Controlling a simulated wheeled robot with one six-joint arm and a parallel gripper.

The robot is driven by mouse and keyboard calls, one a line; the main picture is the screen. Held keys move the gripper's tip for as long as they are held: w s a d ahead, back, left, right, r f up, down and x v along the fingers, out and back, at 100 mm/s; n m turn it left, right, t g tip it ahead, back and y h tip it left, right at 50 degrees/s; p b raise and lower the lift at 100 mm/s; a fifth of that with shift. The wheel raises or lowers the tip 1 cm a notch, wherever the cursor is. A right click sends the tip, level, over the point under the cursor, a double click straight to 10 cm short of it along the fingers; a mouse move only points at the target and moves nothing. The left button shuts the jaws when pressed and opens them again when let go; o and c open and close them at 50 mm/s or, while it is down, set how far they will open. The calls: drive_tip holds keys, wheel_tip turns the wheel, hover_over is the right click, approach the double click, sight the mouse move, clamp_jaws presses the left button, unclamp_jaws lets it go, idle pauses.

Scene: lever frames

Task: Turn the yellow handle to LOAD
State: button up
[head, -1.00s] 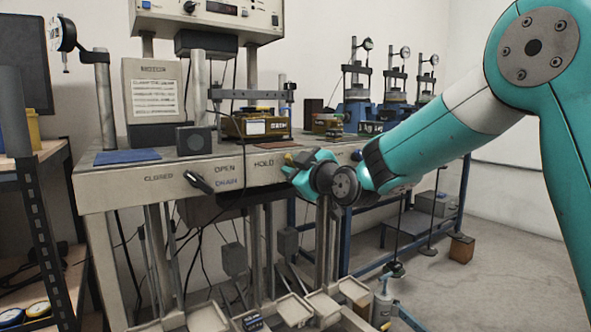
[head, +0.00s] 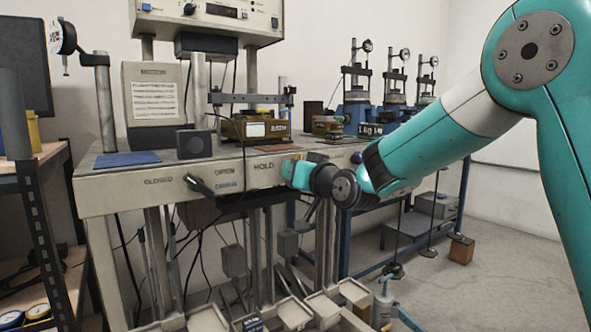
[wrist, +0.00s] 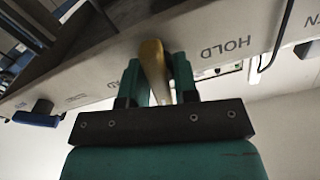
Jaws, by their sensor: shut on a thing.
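The yellow handle (wrist: 153,68) shows in the wrist view, on the pale front panel of the bench. It stands between the two teal fingers of my gripper (wrist: 158,82), which is shut on it. In the head view my gripper (head: 297,174) is at the bench front, just right of the HOLD label (head: 264,166), and hides most or all of the handle. The HOLD label also shows upside down in the wrist view (wrist: 226,48), right of the handle. Small lettering (wrist: 76,98) left of the handle is too blurred to read.
A black lever (head: 198,185) sits on the same panel (head: 120,197), left of my gripper, near the CLOSED label (head: 158,181). A blue knob (wrist: 38,114) is left of the handle in the wrist view. Instruments stand on the bench top.

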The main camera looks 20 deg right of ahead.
drive_tip(key=m+p, duration=0.2)
drive_tip(key=m, duration=0.4)
idle(0.5)
drive_tip(key=o, duration=0.7)
drive_tip(key=shift+s, duration=0.1)
drive_tip(key=b+v, duration=0.2)
drive_tip(key=v, duration=1.5)
drive_tip(key=shift+s, duration=0.1)
